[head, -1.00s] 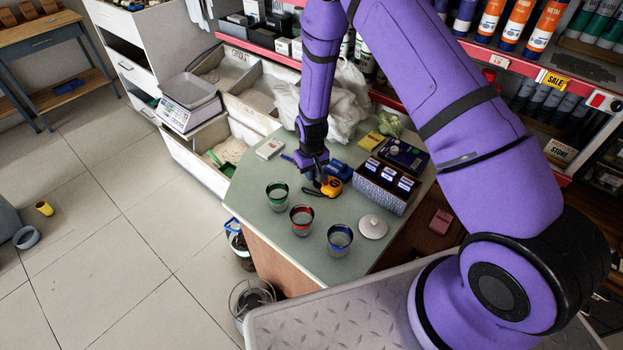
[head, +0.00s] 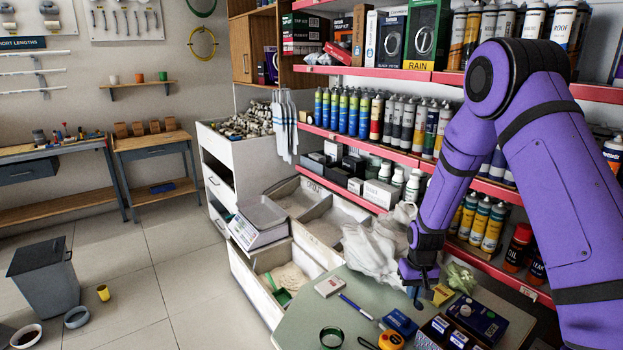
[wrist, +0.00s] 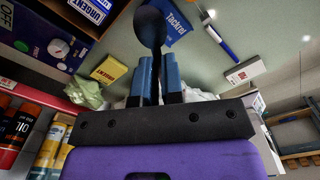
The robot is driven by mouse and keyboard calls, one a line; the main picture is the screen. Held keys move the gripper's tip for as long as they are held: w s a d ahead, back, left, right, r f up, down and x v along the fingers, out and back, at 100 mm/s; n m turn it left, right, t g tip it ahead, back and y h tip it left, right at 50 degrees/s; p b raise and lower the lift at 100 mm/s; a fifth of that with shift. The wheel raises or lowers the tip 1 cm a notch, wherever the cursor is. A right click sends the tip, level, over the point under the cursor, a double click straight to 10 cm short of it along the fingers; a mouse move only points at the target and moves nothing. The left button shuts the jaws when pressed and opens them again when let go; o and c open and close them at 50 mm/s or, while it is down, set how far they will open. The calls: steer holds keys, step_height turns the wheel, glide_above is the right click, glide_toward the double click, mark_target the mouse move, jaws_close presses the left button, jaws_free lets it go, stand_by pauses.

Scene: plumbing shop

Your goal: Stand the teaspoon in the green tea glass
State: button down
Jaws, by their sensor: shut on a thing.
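My gripper (head: 417,284) is above the back part of the green counter. In the wrist view the blue fingers (wrist: 158,78) are shut on the handle of the teaspoon (wrist: 151,27). The spoon looks dark, with its bowl pointing away from the fingers. In the head view the spoon is only a thin dark shape (head: 416,300) below the fingers. The green tea glass (head: 331,337) stands on the counter, left of and nearer than my gripper. Only its green rim and upper part show at the bottom edge. The spoon and the glass are apart.
A blue packet (head: 400,322), an orange tape measure (head: 391,340) and a blue pen (head: 356,306) lie near the glass. A white box (head: 329,287) and yellow box (head: 441,294) sit farther back. A plastic bag (head: 372,252) and stocked shelves stand behind my gripper.

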steer(key=a+f+n, duration=0.2)
steer(key=a+f, duration=0.3)
steer(key=a, duration=0.5)
glide_above(369, 338)
step_height(369, 338, down, 5)
steer(key=shift+f, duration=2.6)
steer(key=shift+f, duration=0.2)
steer(key=c, duration=1.5)
jaws_free()
steer(key=shift+r, duration=0.1)
